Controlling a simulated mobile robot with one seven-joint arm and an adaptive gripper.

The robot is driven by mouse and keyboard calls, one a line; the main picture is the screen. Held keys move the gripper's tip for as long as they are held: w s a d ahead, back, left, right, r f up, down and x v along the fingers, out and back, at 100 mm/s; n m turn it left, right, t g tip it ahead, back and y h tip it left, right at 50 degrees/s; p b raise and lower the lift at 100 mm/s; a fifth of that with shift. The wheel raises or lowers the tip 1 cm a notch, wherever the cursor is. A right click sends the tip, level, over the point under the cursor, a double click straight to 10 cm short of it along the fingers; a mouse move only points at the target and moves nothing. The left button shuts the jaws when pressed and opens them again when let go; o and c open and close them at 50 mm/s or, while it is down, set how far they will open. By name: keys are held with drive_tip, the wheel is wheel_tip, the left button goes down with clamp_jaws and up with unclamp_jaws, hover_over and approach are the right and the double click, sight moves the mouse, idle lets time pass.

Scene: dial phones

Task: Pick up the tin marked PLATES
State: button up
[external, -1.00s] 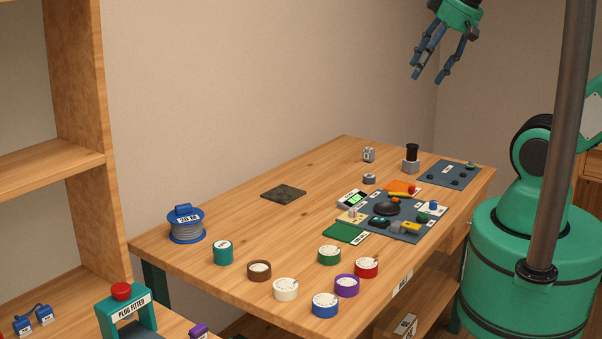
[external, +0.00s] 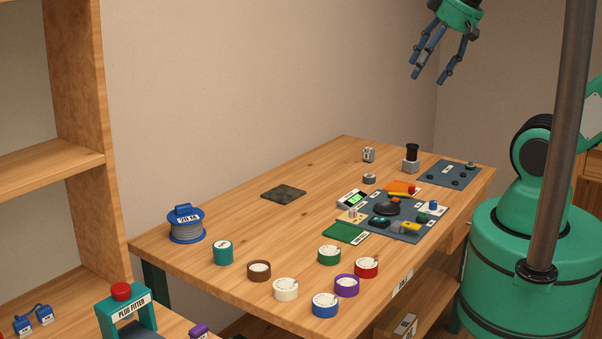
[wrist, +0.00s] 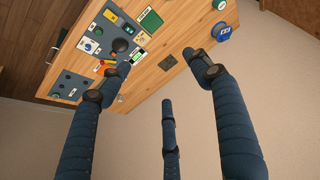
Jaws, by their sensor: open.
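No lettering reading PLATES is legible in either view, so I cannot tell which tin carries it. A teal tin (external: 223,253) with a small white label stands upright near the table's left end. Several round, pale-topped containers lie near the front edge: brown (external: 259,271), cream (external: 285,289), green (external: 329,255), red (external: 366,268), purple (external: 346,286) and blue (external: 325,305). My gripper (external: 430,79) is open and empty, high above the table's far end. Its three spread fingers also show in the wrist view (wrist: 160,72), touching nothing.
A cable reel (external: 187,226) stands left of the teal tin. A dark mat (external: 400,232) with small parts, a second mat (external: 448,172) and a dark square plate (external: 283,193) lie on the wooden table (external: 240,215). A plug fitter (external: 126,310) stands at lower left.

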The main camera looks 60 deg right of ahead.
drive_tip(key=shift+w, duration=0.1)
drive_tip(key=w, duration=0.1)
drive_tip(key=g+p, duration=0.2)
drive_tip(key=g, duration=0.4)
hover_over(224, 244)
wheel_tip(224, 244, down, 33)
drive_tip(key=shift+f+m, duration=0.1)
drive_tip(key=shift+m, duration=0.3)
drive_tip(key=shift+s, duration=0.1)
drive_tip(key=shift+f+b, duration=0.55)
drive_tip(key=shift+f, duration=3.75)
